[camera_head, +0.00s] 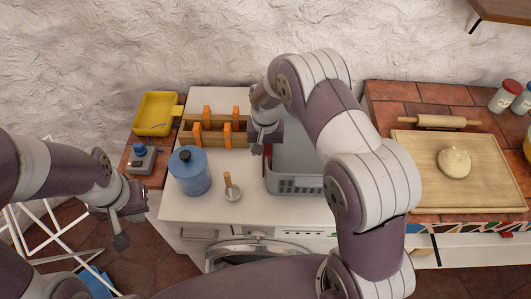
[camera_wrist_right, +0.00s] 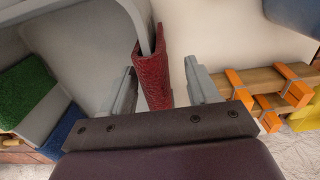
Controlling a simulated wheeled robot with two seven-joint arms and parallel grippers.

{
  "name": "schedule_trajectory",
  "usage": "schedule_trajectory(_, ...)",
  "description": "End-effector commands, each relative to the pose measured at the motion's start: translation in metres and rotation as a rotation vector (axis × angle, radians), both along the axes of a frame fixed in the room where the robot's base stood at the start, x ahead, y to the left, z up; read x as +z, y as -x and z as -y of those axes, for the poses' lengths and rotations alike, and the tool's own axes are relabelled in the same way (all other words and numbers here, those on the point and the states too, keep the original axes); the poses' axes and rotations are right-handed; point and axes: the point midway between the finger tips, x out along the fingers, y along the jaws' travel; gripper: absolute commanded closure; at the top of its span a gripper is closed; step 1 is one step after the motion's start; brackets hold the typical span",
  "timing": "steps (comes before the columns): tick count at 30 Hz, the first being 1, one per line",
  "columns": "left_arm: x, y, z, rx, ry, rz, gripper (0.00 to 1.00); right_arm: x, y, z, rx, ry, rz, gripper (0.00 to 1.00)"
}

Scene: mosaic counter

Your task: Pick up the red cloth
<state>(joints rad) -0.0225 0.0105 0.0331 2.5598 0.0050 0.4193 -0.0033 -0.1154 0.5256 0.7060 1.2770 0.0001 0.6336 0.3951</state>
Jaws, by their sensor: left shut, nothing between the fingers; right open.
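The red cloth (camera_wrist_right: 152,82) hangs over the rim of the grey basket (camera_head: 296,186). In the head view only a small dark red part of the cloth (camera_head: 267,150) shows below my right gripper (camera_head: 264,143). In the right wrist view my right gripper (camera_wrist_right: 160,70) is open, with one finger on each side of the cloth; whether they touch it I cannot tell. My arm hides much of the basket in the head view. My left gripper (camera_head: 124,224) is shut and empty, left of the white counter and away from the cloth.
A green cloth (camera_wrist_right: 25,92) and a blue cloth (camera_wrist_right: 66,126) lie by the basket wall. A yellow tray (camera_head: 157,114) is further left.

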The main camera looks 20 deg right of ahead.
Motion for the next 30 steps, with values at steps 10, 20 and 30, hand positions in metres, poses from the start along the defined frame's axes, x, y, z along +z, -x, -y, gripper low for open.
schedule_trajectory(10,0.002,0.000,0.000,0.000,0.000,-0.001,1.00,-0.011,0.000,0.000,0.000,0.000,0.001,0.57)
schedule_trajectory(20,0.002,0.000,0.000,0.000,0.000,-0.001,1.00,-0.010,0.000,0.000,0.000,0.000,0.001,0.96)
schedule_trajectory(30,-0.009,0.000,0.000,0.000,0.000,-0.001,1.00,0.021,-0.001,0.000,0.000,-0.001,0.005,0.97)
